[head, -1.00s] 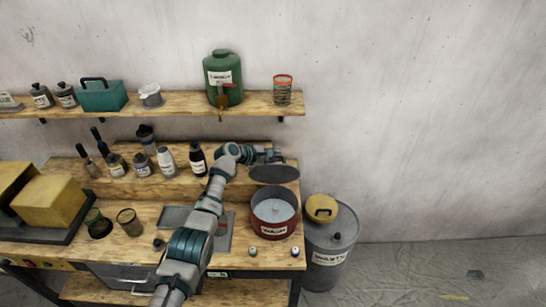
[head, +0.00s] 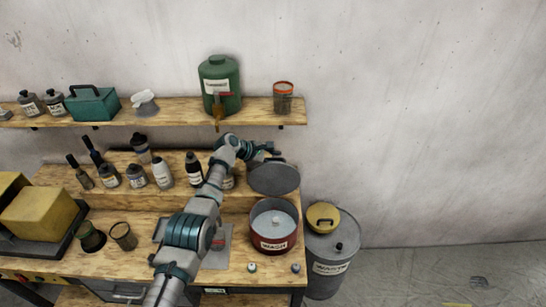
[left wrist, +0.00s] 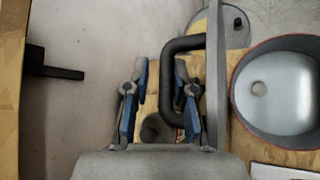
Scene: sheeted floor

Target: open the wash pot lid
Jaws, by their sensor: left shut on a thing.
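The red wash pot (head: 273,242) stands open at the right end of the bench, with its pale inside showing. It also shows in the left wrist view (left wrist: 285,92) at the right. Its grey round lid (head: 274,180) is off the rim, tilted up behind and above the pot. My left gripper (head: 262,150) is at the lid's back side, shut on the lid handle. In the left wrist view the dark handle (left wrist: 166,80) runs between the fingers of my left gripper (left wrist: 160,85), and the lid (left wrist: 216,70) appears edge-on. My right gripper is not in view.
A grey waste drum (head: 330,268) with a yellow lid-like item (head: 322,217) on top stands right of the bench. Several bottles (head: 162,170) line the raised ledge left of my arm. A shelf (head: 260,117) holds a green jug (head: 220,85). Two small items (head: 296,268) lie before the pot.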

